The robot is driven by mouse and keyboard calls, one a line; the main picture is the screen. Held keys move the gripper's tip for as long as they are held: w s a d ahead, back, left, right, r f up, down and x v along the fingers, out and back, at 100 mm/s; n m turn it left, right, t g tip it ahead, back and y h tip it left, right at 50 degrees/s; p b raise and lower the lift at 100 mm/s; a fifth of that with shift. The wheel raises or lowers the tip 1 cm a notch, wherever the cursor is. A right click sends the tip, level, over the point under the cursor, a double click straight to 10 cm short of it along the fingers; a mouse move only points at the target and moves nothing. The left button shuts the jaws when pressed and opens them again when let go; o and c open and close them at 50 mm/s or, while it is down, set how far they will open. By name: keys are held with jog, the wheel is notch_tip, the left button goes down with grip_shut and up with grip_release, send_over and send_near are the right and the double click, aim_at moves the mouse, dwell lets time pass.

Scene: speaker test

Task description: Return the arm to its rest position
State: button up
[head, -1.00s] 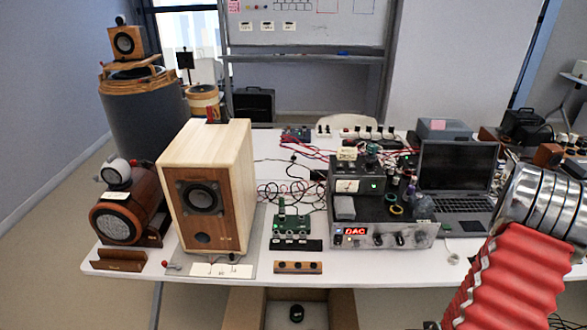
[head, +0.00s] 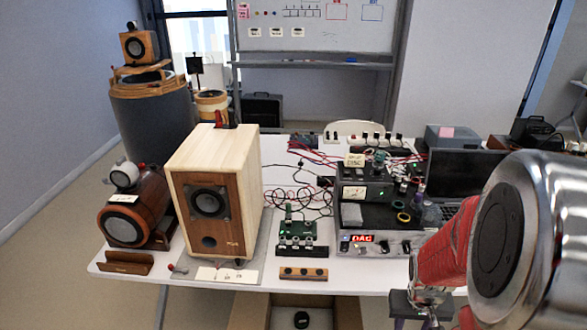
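My arm shows at the right of the head view, with a large silver joint (head: 540,225) close to the camera and a red ribbed sleeve (head: 440,250) to its left. Metal parts at the lower end of the sleeve, by the table's front edge, seem to be my gripper (head: 430,299). They are small and partly cut off by the picture's bottom, so I cannot make out the fingers or anything between them. The arm hides the table's right end and part of the laptop (head: 455,172).
The white table (head: 355,272) carries a wooden speaker (head: 240,180), a round wooden speaker (head: 135,222), a green circuit board (head: 297,230), a stacked amplifier with a red DAC display (head: 362,238) and cables. A cardboard box (head: 255,312) stands below. Grey floor is clear at left.

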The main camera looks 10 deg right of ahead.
jog(key=a+r+n+t+y, duration=0.1)
jog(key=a+r+n+t, duration=0.3)
jog(key=a+r, duration=1.8)
jog(key=shift+s+r+n+t+y, duration=0.3)
jog(key=shift+s+r+n+t, duration=0.1)
jog(key=shift+r+t, duration=0.15)
